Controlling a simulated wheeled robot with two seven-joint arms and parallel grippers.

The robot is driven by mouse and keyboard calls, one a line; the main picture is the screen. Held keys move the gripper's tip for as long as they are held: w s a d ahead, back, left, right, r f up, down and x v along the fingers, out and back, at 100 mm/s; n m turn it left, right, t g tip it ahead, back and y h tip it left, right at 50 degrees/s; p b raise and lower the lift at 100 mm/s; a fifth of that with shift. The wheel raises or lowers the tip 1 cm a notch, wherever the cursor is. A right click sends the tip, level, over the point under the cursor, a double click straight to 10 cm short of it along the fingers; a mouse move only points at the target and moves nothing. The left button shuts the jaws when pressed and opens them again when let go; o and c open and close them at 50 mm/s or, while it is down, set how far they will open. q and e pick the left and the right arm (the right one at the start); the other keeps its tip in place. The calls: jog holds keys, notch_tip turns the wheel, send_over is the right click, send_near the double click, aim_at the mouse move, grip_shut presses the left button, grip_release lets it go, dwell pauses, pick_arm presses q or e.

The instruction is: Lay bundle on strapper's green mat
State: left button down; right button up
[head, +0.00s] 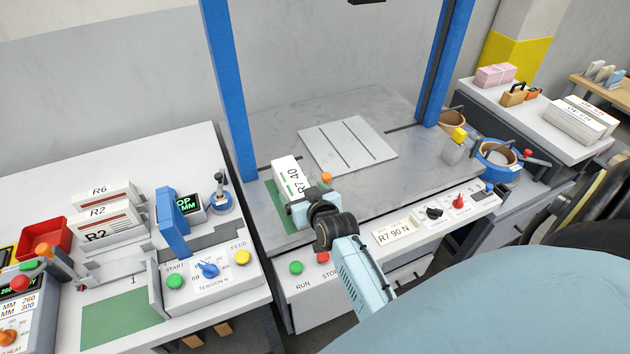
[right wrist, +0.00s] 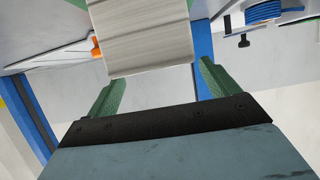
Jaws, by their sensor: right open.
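A white bundle (head: 287,176) marked R7 40 lies on the green mat (head: 272,197) at the left front of the blue-framed machine's grey bed. The mat shows along the bundle's left side. My right gripper (head: 308,204) is at the bundle's near end. In the right wrist view the bundle (right wrist: 145,35) is in front of the open right gripper (right wrist: 160,85), with green fingers on either side and gaps beside it. The bundle's far side is hidden. My left gripper is not in view.
A second green mat (head: 125,318) is on the left table, near bundles marked R2 (head: 98,230). A tension box (head: 210,275) stands beside them. A grey slotted plate (head: 348,146) lies on the bed. Blue posts (head: 230,90) flank the bed; a control panel (head: 435,213) lines its front.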

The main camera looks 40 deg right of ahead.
jog(key=v, duration=0.9)
jog(key=shift+s+p, duration=0.25)
jog(key=shift+p, duration=0.05)
jog(key=shift+r, duration=0.15)
